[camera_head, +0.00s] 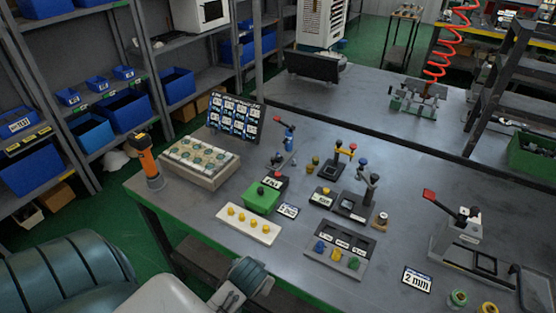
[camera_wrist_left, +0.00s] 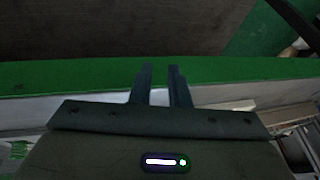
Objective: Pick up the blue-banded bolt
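A small blue-topped piece (camera_head: 319,247), which looks like the blue-banded bolt, stands at the left end of the front row of a grey block (camera_head: 340,236) on the workbench. My left gripper (camera_head: 226,300) is at the bottom of the head view, in front of the bench edge, left of and apart from the block. In the left wrist view its two fingers (camera_wrist_left: 160,75) are apart with nothing between them. My right gripper is in neither view.
A white strip with yellow knobs (camera_head: 248,224) and a green box (camera_head: 262,197) lie left of the block. A "2 mm" card (camera_head: 417,279) and a lever press (camera_head: 464,240) are to the right.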

